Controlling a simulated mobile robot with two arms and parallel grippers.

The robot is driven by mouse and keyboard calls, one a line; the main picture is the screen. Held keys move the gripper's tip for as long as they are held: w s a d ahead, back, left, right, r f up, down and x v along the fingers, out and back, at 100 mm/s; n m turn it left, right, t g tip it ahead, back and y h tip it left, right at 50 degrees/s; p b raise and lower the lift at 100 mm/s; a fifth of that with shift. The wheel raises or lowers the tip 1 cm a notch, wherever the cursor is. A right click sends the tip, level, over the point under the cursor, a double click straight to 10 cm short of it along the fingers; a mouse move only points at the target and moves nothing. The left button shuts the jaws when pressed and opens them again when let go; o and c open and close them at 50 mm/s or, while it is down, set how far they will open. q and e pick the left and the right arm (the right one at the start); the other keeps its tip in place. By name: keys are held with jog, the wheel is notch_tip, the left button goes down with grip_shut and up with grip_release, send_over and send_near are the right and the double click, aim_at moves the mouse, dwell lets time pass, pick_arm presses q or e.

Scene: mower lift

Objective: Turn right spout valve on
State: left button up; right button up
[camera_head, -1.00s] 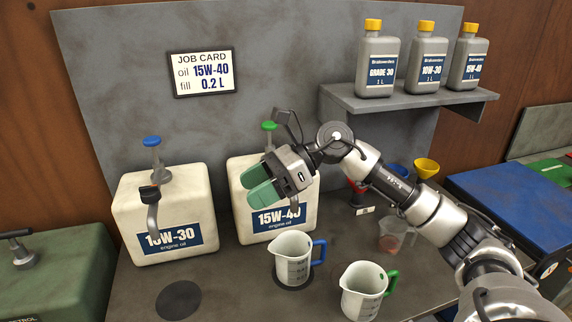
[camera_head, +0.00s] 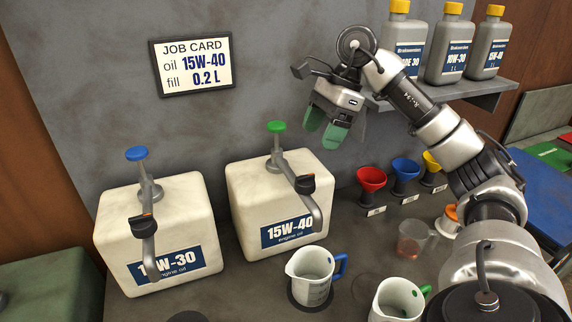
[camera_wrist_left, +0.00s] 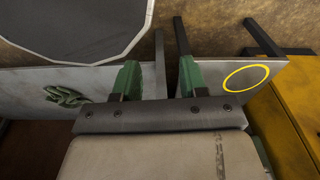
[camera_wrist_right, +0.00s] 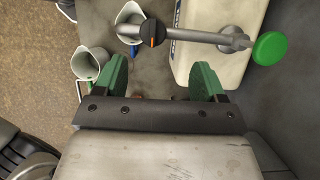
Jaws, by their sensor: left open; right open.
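The right spout (camera_head: 297,180) rises from the white 15W-40 oil container (camera_head: 243,198) and curves down over a jug. Its black valve knob (camera_head: 305,184) has an orange mark. The knob also shows in the right wrist view (camera_wrist_right: 151,33), with the green pump top (camera_wrist_right: 270,48) to its right. My right gripper (camera_head: 323,128) is open and empty, above and to the right of the spout, touching nothing. Its fingers (camera_wrist_right: 160,78) are spread in the right wrist view. My left gripper (camera_wrist_left: 158,77) is open and empty, away from the spouts.
A jug with a blue handle (camera_head: 312,272) stands below the right spout; a green-handled jug (camera_head: 397,300) is beside it. The 10W-30 container (camera_head: 155,233) with its own spout stands left. Coloured funnels (camera_head: 371,180) stand right. The shelf (camera_head: 490,92) holds bottles behind my right arm.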

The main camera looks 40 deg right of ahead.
aim_at(306, 176)
jog(key=f, duration=0.1)
jog(key=a+f, duration=0.1)
jog(key=f, duration=0.1)
jog(key=s+a+f, duration=0.1)
jog(key=f, duration=0.1)
jog(key=shift+a+p, duration=0.1)
jog(key=shift+p, duration=0.3)
jog(key=x, duration=0.3)
jog(key=shift+w, duration=0.3)
jog(key=shift+w+a+f+p, duration=0.1)
jog(key=shift+a+f+p, duration=0.25)
jog(key=shift+f, duration=0.5)
jog(key=c, duration=0.9)
pick_arm(q)
jog(key=shift+s+r, duration=0.35)
jog(key=shift+s, duration=0.25)
jog(key=shift+s+r, duration=0.35)
jog(key=shift+s, duration=0.2)
